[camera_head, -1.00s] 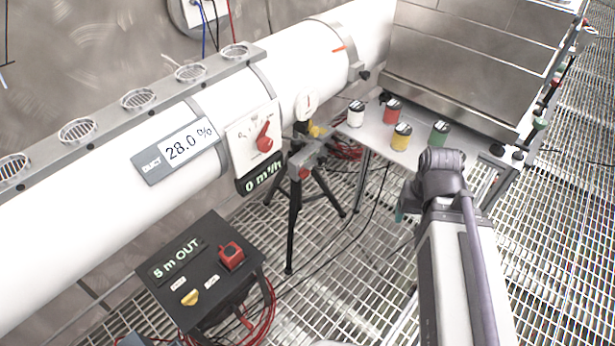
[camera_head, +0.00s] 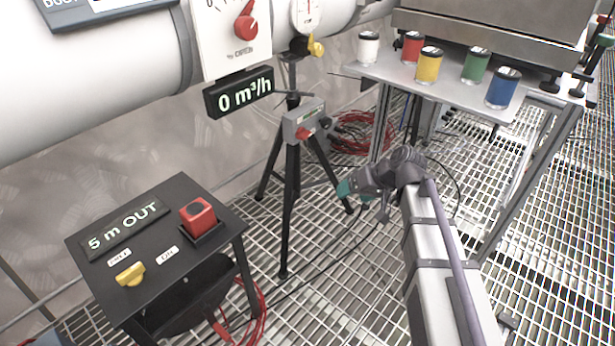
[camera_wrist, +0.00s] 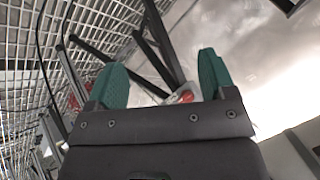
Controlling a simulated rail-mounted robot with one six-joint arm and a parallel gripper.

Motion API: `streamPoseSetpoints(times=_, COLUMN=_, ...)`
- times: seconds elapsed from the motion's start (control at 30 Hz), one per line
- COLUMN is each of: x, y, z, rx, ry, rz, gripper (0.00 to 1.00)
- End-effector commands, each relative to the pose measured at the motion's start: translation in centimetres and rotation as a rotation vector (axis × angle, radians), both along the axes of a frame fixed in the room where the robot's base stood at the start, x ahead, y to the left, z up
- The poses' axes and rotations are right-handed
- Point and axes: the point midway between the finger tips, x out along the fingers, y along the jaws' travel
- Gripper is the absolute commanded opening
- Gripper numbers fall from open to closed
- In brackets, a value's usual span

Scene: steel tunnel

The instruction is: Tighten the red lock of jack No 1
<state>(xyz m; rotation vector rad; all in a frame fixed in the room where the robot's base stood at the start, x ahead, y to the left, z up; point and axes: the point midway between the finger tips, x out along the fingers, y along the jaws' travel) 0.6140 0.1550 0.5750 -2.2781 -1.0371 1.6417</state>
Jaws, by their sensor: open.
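No label reading jack No 1 is legible in these views. A black tripod (camera_head: 292,215) stands on the grating under the white duct, with a grey box (camera_head: 303,118) at its head. A red part (camera_head: 305,133) is on the front of this box. In the wrist view a red part (camera_wrist: 186,96) on a grey body shows between my fingers, beside black legs, and looks like the same one. My gripper (camera_head: 344,190) has teal fingertips and is right of the tripod, below the grey box. In the wrist view my gripper (camera_wrist: 165,78) is open and empty.
A black control table (camera_head: 150,225) with a red button (camera_head: 198,215) and yellow knob (camera_head: 130,274) stands left. A table (camera_head: 440,88) carries several coloured cans at upper right. Red cables (camera_head: 365,135) lie behind the tripod. The white duct (camera_head: 90,75) runs above.

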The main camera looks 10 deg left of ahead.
Motion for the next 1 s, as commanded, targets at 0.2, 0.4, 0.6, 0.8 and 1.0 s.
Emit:
streamPoseSetpoints(times=0.2, x=12.8, y=7.8, z=-7.1, rx=0.435, ry=-0.566, rz=0.154, gripper=0.77)
streamPoseSetpoints(times=0.4, x=17.1, y=7.3, z=0.9, rx=0.463, ry=-1.048, rz=0.121, gripper=0.77)
streamPoseSetpoints(times=0.6, x=17.2, y=7.5, z=0.9, rx=0.425, ry=-1.098, rz=0.151, gripper=0.77)
streamPoseSetpoints(times=0.8, x=18.9, y=10.1, z=0.8, rx=0.426, ry=-1.096, rz=0.152, gripper=0.77)
streamPoseSetpoints(times=1.0, x=21.4, y=14.2, z=0.8, rx=0.427, ry=-1.095, rz=0.153, gripper=0.77)
